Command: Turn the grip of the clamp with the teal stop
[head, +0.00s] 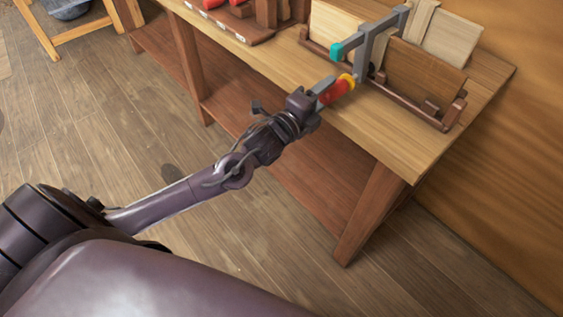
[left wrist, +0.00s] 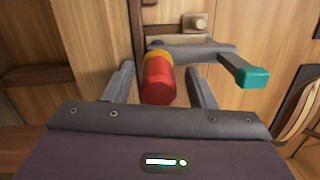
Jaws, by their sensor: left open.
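The clamp (head: 366,45) has a grey bar, a teal stop (head: 336,51) and a red grip (head: 335,91) with a yellow collar (head: 347,80). It stands at the wooden boards on the workbench. My left gripper (head: 326,90) is at the red grip, its fingers open. In the left wrist view the red grip (left wrist: 158,82) lies between the two spread fingers of the gripper (left wrist: 162,88), with gaps on both sides. The teal stop (left wrist: 252,77) is to the right there. My right gripper is not in view.
The boards (head: 425,66) stand in a brown wooden rack (head: 428,118) on the workbench (head: 394,132). A tray with red-handled things (head: 228,24) sits at the bench's far left. A wooden wall is at the right. Open floor (head: 90,120) lies to the left.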

